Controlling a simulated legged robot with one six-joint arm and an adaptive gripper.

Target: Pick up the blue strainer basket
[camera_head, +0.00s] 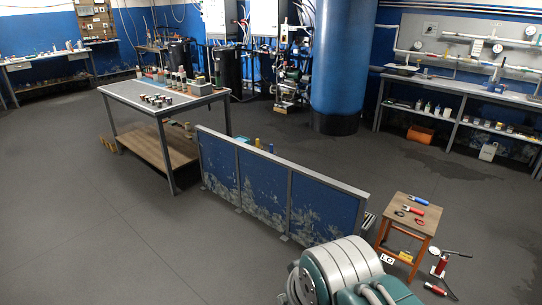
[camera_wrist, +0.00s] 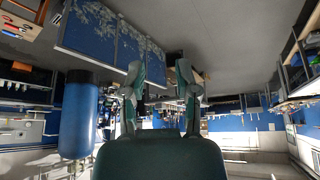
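I cannot make out the blue strainer basket for certain in either view. In the head view, a small blue-green item (camera_head: 241,141) shows just above the top edge of the blue panel barrier, with most of it hidden; I cannot tell what it is. My gripper (camera_wrist: 160,72) shows in the wrist view, which is upside down. Its two fingers stand apart, with nothing seen between them but the distant room. Its fingers are not visible in the head view, where only part of my grey and green arm shows at the bottom.
The blue panel barrier (camera_head: 275,190) stands ahead. Behind it to the left is a metal table (camera_head: 125,93) with several bottles and small parts. A wooden stool (camera_head: 408,215) with hand tools is at right. A blue tank (camera_head: 341,60) stands farther back. Open floor lies at left.

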